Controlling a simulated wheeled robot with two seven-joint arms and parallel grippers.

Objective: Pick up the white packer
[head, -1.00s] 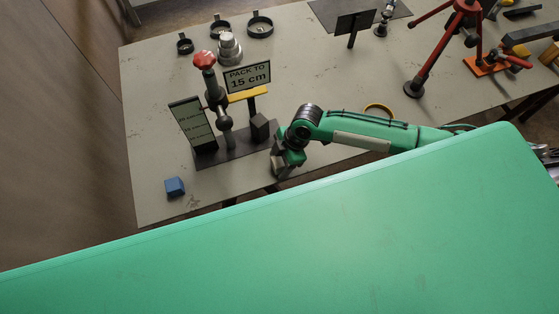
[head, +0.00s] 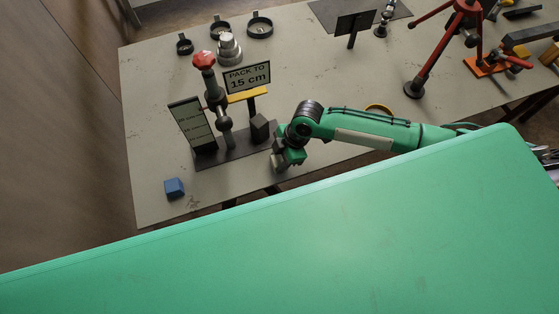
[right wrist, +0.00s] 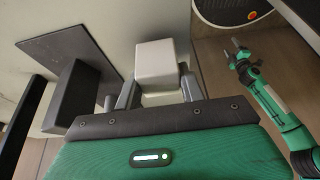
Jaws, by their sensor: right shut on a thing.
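The white packer (right wrist: 157,58) is a pale block seen large in the right wrist view. My right gripper (right wrist: 158,90) is shut on it, with a finger on either side. In the head view my right gripper (head: 280,161) is at the table's near edge, just right of the dark base plate, and largely hides the packer. My other arm's small gripper (right wrist: 236,50) shows at the right of the right wrist view, well apart from the packer; its finger gap is unclear.
A dark base plate (head: 238,148) carries a red-knobbed post (head: 213,90), a dark block (head: 260,127) and a "PACK TO 15 cm" sign (head: 247,78). A blue block (head: 174,187) lies at the near left. A red tripod stand (head: 440,55) is at the right. The table middle is clear.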

